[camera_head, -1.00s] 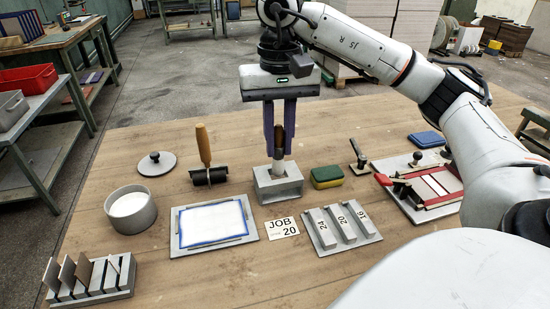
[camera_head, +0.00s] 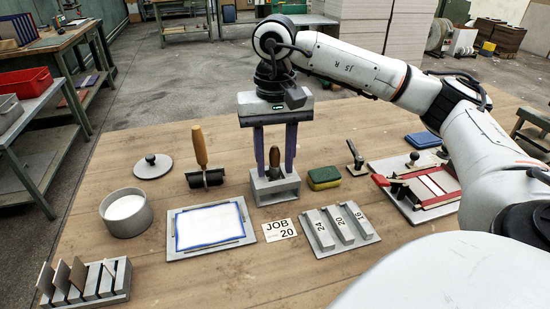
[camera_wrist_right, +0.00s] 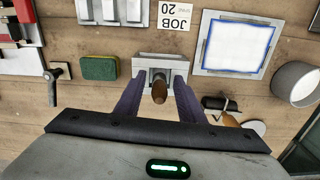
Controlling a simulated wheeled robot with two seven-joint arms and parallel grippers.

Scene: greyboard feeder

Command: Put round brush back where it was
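The round brush (camera_head: 274,160) stands upright in the grey holder block (camera_head: 276,190), with its brown wooden handle up and its lower part hidden inside the block. My right gripper (camera_head: 275,170) is open above the block, its purple fingers on either side of the handle and apart from it. In the right wrist view the brush handle (camera_wrist_right: 159,92) points up at the camera between the open fingers, with the holder block (camera_wrist_right: 160,64) around its base. My left gripper is not in view.
Left of the block are a roller (camera_head: 205,178) and a framed white sheet (camera_head: 211,226). A green and yellow sponge (camera_head: 323,178) lies close on the right. A numbered block set (camera_head: 340,230) and a JOB 20 card (camera_head: 279,229) lie in front.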

